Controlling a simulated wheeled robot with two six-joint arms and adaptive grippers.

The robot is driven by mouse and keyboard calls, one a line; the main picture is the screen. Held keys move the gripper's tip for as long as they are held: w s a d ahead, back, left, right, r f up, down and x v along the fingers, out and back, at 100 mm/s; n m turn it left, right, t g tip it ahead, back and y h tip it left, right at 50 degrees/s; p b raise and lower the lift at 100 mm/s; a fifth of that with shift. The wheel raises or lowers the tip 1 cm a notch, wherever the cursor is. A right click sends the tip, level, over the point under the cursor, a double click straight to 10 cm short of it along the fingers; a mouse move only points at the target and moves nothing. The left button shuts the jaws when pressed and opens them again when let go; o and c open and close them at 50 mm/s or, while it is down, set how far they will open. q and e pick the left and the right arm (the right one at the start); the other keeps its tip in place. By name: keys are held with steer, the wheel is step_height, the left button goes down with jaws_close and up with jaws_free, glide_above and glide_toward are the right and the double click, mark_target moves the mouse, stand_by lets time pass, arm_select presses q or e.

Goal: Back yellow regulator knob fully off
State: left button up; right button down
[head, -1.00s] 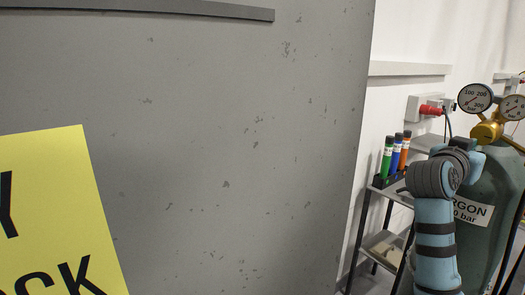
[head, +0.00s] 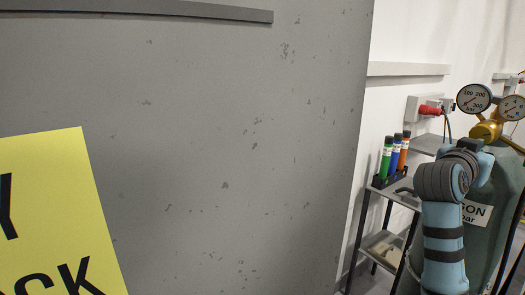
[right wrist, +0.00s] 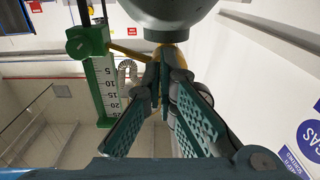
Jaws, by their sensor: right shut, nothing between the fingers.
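The brass-yellow regulator (head: 487,130) sits on top of the dark green argon cylinder (head: 479,240) at the right edge of the head view. My left gripper is not in view.
A large grey panel (head: 240,130) with a yellow sign (head: 50,210) fills the left and middle. A small rack holds green, blue and orange tubes (head: 405,150). In the right wrist view, a green scale post (right wrist: 103,80) stands left of the fingers and a dark rounded body (right wrist: 170,15) above.

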steer(key=shift+v, duration=2.9)
steer(key=s+d+f+n+h, duration=0.1)
steer(key=s+d+f+n, duration=0.1)
steer(key=d+f, duration=0.3)
steer(key=a+r+n+t+y+b, duration=0.1)
steer(key=a+r+n+t+y, duration=0.2)
steer(key=n, duration=0.5)
steer(key=r+n+t+y, duration=0.1)
steer(key=n+t+y, duration=0.2)
steer(key=n+t, duration=0.3)
steer(key=w+d+n+g, duration=0.1)
steer(key=w+d, duration=0.3)
steer(key=d, duration=0.1)
steer(key=shift+n+b, duration=0.3)
steer(key=shift+b, duration=0.1)
